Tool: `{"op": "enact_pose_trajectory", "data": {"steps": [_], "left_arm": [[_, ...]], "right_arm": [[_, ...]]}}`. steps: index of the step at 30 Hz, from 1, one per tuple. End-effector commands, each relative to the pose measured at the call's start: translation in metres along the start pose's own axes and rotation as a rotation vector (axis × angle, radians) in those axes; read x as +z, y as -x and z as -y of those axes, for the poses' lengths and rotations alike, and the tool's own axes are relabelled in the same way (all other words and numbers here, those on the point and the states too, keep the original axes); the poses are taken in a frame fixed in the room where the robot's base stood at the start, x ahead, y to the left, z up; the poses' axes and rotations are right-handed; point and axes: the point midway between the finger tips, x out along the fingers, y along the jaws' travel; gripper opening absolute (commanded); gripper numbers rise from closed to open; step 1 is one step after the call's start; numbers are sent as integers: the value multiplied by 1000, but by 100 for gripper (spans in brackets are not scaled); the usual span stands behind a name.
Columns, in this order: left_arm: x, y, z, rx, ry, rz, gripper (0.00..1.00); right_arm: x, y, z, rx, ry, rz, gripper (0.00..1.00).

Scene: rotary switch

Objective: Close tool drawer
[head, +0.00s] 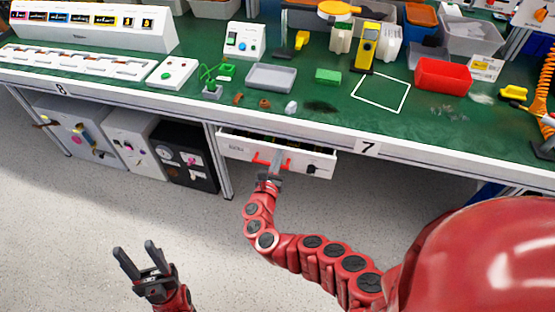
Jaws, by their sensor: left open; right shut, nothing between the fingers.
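The white tool drawer (240,149) hangs under the front edge of the green workbench. It is pulled partly open, and dark contents show in a narrow gap behind its front panel. A red handle (260,158) is on its front, and a small dark knob or lock sits to the right. My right gripper (276,160) is shut and empty in front of the drawer at the handle, hiding part of it. I cannot tell whether it touches the panel. My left gripper (136,251) is open and empty, low over the floor at the lower left.
The green bench top (330,122) holds a red bin (443,76), a grey tray (271,78), a yellow meter (365,47) and small parts. Cabinets, including a black one (182,155), stand under the bench to the left. The floor before the drawer is clear.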

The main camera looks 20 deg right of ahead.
Motion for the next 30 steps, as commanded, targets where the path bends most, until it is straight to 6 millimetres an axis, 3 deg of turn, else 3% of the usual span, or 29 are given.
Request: {"op": "enact_pose_trajectory", "data": {"steps": [8,18,30], "left_arm": [[0,3,0,0,0,0,50],[4,22,-1,0,0,0,50],[3,19,-1,0,0,0,50]], "right_arm": [[-1,-3,0,0,-1,1,0],[-2,-46,1,-5,-1,1,0],[4,-48,3,-4,2,8,0]]}}
